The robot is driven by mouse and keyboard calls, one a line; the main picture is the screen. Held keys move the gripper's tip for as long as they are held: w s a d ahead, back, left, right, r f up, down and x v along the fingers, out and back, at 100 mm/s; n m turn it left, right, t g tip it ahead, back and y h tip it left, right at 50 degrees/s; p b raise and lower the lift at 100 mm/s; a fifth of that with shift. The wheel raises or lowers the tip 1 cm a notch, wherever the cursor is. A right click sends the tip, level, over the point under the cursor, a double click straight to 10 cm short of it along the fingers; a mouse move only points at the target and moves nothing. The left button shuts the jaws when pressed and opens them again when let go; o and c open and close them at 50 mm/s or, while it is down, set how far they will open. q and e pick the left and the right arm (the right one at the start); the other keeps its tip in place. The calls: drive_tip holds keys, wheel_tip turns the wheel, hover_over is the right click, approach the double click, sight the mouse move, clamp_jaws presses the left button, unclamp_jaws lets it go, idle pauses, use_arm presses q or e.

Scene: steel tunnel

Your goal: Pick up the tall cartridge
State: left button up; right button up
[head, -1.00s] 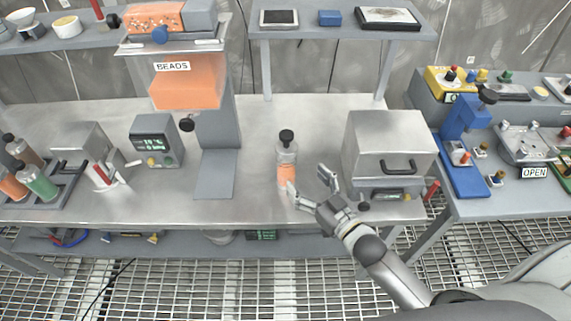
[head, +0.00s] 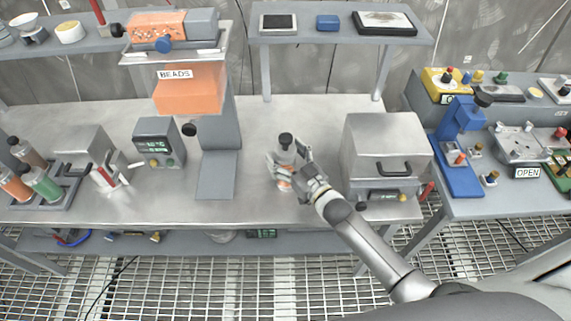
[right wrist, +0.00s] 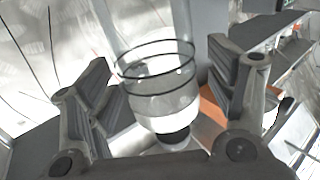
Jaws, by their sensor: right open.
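The tall cartridge (head: 286,153) stands upright on the steel table, with a black cap, a clear body and orange contents low down. My right gripper (head: 288,167) is open around it, one finger on each side, and hides part of its lower body. In the right wrist view the cartridge (right wrist: 158,85) shows as a clear cylinder with dark rings between the spread fingers (right wrist: 157,70). I cannot tell whether a finger touches it. My left gripper is not in view.
A grey box with a handle (head: 387,150) stands close right of my right gripper. The bead dispenser (head: 190,90) stands to the left, its grey base plate (head: 216,178) near the cartridge. A rack of cartridges (head: 62,190) is at far left.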

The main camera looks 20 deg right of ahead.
drive_tip(key=c, duration=1.7)
drive_tip(key=shift+w+r, duration=0.1)
clamp_jaws()
